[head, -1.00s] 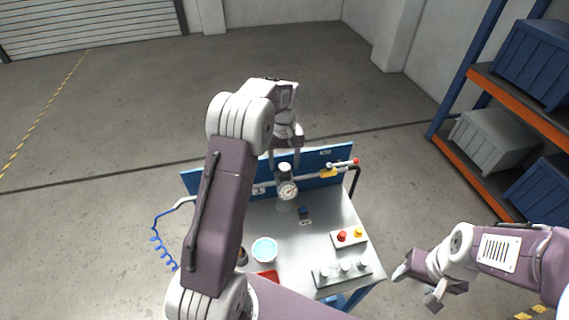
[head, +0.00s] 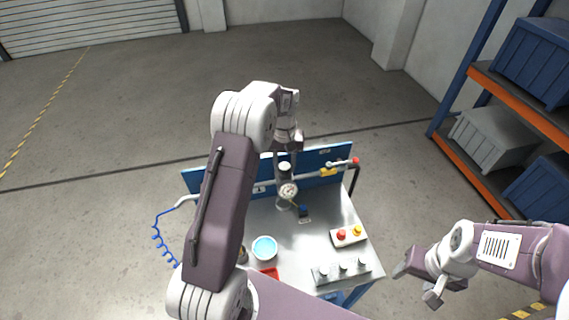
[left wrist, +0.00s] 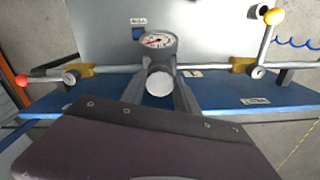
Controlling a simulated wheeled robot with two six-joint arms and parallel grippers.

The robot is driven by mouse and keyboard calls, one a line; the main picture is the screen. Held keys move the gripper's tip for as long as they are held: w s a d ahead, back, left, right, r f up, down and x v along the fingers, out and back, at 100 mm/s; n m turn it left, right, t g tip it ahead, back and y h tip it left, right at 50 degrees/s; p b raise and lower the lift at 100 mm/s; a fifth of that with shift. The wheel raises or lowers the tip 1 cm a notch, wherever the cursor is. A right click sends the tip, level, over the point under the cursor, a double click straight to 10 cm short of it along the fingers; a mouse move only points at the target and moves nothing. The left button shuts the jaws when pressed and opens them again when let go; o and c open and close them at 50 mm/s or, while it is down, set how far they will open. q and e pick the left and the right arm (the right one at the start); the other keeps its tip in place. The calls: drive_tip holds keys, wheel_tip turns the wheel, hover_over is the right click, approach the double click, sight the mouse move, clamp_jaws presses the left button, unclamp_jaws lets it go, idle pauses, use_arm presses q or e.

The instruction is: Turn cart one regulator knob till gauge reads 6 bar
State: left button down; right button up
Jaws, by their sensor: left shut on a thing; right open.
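My left gripper (left wrist: 160,88) is shut on the knob from above, with one grey finger on each side in the left wrist view. The round white pressure gauge (head: 289,190) sits just below the knob, and it also shows in the left wrist view (left wrist: 157,41). It has a dark needle and a red mark; the exact reading is too small to tell. My right gripper (head: 420,284) is open and empty, right of the cart.
A red-handled lever valve (head: 343,163) is right of the knob. Shelving with bins (head: 490,138) stands right.

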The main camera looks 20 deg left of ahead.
sight(284, 166)
use_arm(q)
drive_tip(key=c, duration=0.9)
unclamp_jaws()
drive_tip(key=shift+w+r, duration=0.1)
drive_tip(key=shift+r, duration=0.25)
wheel_tip(284, 166, up, 8)
drive_tip(key=shift+r+b, duration=0.2)
drive_tip(key=shift+b, duration=0.5)
